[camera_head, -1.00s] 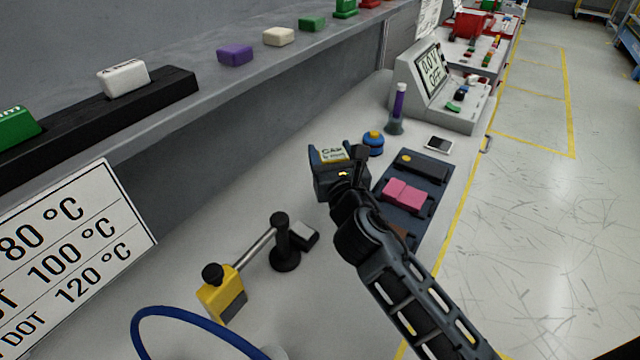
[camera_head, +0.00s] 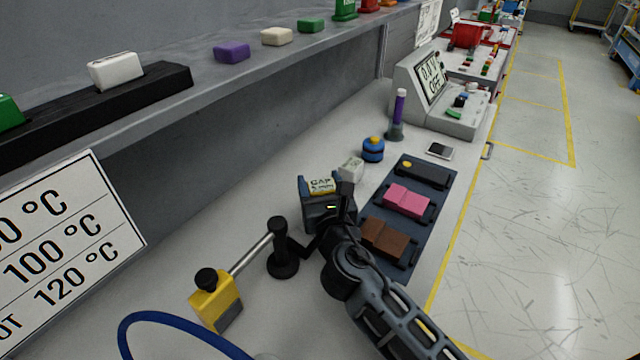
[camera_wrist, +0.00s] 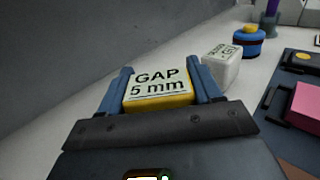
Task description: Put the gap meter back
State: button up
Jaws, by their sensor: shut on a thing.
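My gripper (camera_head: 320,187) is shut on the gap meter, a yellow block with a white top label reading "GAP 5 mm" (camera_wrist: 158,88). In the wrist view the block sits between the two blue fingers (camera_wrist: 160,90). In the head view the gap meter (camera_head: 322,185) is seen over the bench, left of the dark tray. I cannot tell whether it touches the bench. A white block with lettering (camera_wrist: 222,66) stands just beyond it to the right; it also shows in the head view (camera_head: 351,169).
The dark tray (camera_head: 428,199) holds pink, brown and black pieces. A blue cylinder (camera_head: 373,150) and a purple-topped tube (camera_head: 398,112) stand behind. A black post stand (camera_head: 282,250) with a yellow block (camera_head: 217,300) is close left of my arm. The grey shelf (camera_head: 300,50) overhangs the bench.

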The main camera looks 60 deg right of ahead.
jog(key=shift+f+b, duration=0.3)
jog(key=shift+f, duration=0.2)
jog(key=o, duration=1.2)
jog(key=shift+o, duration=0.2)
jog(key=shift+r, duration=0.25)
jog(key=v, duration=0.4)
jog(key=b+v, duration=0.1)
jog(key=v, duration=0.7)
jog(key=shift+r+b, duration=0.35)
